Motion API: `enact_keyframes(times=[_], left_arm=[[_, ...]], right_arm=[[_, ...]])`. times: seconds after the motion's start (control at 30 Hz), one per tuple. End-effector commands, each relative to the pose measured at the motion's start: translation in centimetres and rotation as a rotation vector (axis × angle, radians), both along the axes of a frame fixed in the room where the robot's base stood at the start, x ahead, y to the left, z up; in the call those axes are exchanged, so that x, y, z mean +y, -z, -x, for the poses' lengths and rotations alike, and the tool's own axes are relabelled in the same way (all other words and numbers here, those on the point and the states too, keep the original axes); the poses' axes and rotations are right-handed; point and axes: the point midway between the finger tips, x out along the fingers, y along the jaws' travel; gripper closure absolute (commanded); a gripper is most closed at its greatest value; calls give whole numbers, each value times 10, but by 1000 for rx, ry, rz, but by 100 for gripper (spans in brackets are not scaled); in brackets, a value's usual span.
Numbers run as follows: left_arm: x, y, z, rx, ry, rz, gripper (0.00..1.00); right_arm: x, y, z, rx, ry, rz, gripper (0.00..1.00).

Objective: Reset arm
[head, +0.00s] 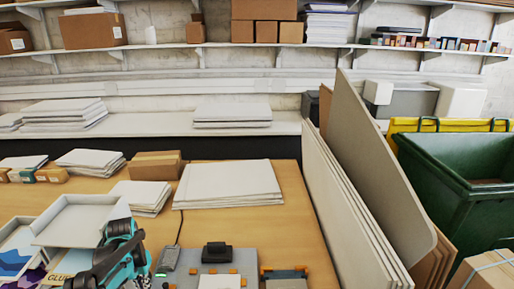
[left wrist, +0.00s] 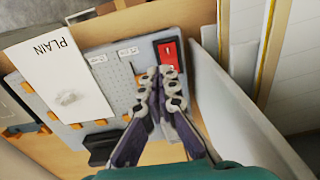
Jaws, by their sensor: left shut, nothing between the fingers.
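In the head view my left gripper (head: 122,240), black and teal, is at the lower left, beside the light grey tray (head: 75,222). In the left wrist view my left gripper (left wrist: 160,76) is shut and empty, its fingertips together. The laminator (head: 205,268) also shows at the bottom of the head view, partly cut off. The switch cannot be made out there. A white sheet marked PLAIN (left wrist: 62,72) lies on the laminator. My right gripper is not in view.
Tall leaning boards (head: 350,190) stand right of the work table (head: 290,235), with a green bin (head: 470,185) beyond. A stack of white sheets (head: 230,184), a cardboard box (head: 155,164) and other paper stacks lie behind the laminator. Shelves line the wall.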

Motion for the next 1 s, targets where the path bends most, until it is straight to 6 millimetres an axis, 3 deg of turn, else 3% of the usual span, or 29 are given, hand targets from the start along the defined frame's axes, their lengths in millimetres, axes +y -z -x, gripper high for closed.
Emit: enact_keyframes(times=[0.33, 0.6, 0.8, 1.0], left_arm=[[-112, -20, 46, -247, 55, -61, 100], [-180, 1, 99, -457, 91, -50, 100], [-206, 18, 122, -557, 104, -25, 100], [-211, 22, 127, -586, 107, -18, 100]], right_arm=[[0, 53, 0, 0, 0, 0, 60], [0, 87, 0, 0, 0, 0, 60], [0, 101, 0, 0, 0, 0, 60], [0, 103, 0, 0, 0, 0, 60]])
